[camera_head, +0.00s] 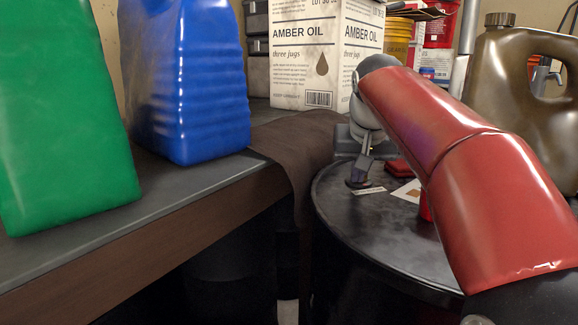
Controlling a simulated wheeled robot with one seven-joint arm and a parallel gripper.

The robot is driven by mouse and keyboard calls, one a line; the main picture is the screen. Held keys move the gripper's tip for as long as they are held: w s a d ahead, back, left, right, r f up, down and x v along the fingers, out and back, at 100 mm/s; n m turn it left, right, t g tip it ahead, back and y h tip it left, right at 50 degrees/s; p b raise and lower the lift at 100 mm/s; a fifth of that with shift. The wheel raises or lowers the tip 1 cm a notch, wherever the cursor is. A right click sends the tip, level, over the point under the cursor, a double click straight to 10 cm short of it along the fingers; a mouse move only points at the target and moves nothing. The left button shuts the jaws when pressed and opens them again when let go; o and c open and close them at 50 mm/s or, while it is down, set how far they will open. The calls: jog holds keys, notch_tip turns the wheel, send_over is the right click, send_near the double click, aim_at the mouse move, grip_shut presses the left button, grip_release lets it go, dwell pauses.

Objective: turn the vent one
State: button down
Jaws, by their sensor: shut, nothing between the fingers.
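A black drum (375,232) stands at the right, its round top facing up. My arm reaches over it from the right, and my gripper (358,180) points down close above the far left part of the drum top. The gripper is small and dark here; its fingers are shut with nothing between them. I cannot make out a vent clearly; the fingers hide the spot right under them, and I cannot tell whether they touch anything. A small red part (425,207) on the drum top is partly hidden behind my arm.
A pale label (369,190), a card (408,191) and a red item (399,168) lie on the drum. On the left, a bench (190,200) holds green (60,120) and blue (205,90) jugs and an amber oil box (300,70). A brown jug (500,90) stands back right.

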notch_tip(320, 180, up, 2)
jog(key=shift+r+p, duration=0.15)
jog(key=shift+p, duration=0.7)
notch_tip(320, 180, up, 4)
jog(key=shift+f, duration=0.15)
